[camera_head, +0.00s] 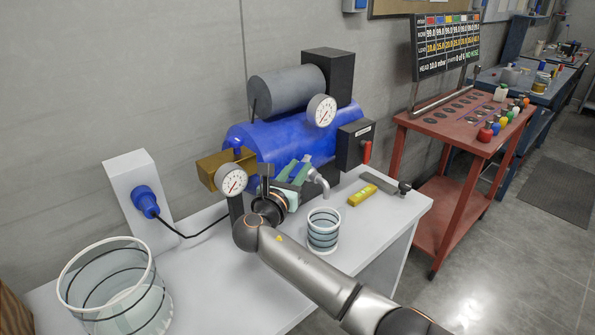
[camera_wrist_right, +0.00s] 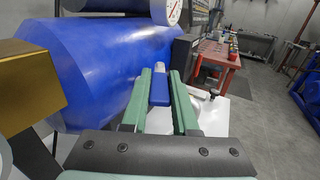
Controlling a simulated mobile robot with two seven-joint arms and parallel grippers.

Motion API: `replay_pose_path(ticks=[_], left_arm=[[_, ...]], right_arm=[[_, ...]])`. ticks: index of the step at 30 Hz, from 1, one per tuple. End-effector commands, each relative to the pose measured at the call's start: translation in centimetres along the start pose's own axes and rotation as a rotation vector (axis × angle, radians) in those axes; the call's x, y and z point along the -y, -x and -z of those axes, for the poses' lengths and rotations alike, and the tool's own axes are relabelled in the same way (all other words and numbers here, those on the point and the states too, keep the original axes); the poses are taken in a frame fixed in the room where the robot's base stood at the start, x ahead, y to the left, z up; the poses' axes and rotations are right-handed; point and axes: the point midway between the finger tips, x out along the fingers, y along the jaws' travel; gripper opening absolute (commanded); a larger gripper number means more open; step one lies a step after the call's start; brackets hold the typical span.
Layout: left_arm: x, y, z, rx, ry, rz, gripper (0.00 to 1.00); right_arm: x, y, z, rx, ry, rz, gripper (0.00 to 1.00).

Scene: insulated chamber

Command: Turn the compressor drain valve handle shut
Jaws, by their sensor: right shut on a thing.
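The compressor's blue tank (camera_head: 255,137) stands on the grey-white bench, and it fills the left of the right wrist view (camera_wrist_right: 100,65). A metal drain tap (camera_head: 318,180) sticks out low at the tank's front, its spout above a small ringed pail (camera_head: 323,229). My right gripper (camera_head: 293,170) is at the tap, its green fingers pointing toward the tank. In the right wrist view the fingers (camera_wrist_right: 161,78) are shut on the blue valve handle (camera_wrist_right: 160,88), which lies between them. The handle is mostly hidden in the head view. My left gripper is out of view.
Two gauges (camera_head: 233,180) (camera_head: 322,110) and a switch box with a red lever (camera_head: 366,152) are close by. A yellow block (camera_head: 361,195) lies right of the pail. A large ringed bucket (camera_head: 115,288) stands front left. A red cart (camera_head: 455,125) stands beyond the bench.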

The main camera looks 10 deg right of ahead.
Motion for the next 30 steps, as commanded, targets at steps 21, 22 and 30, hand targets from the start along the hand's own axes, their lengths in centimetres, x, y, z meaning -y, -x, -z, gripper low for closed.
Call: replay_pose_path(ticks=[21, 22, 30], left_arm=[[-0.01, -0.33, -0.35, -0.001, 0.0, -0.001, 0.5], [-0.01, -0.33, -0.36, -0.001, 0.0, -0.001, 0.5], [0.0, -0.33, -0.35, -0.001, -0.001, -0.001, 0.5]], right_arm=[[-0.02, -0.06, 0.1, -0.003, -0.001, 0.094, 0.0], [-0.02, -0.06, 0.1, -0.003, -0.001, 0.094, 0.0], [0.0, -0.08, 0.06, -0.002, -0.001, 0.094, 0.52]])
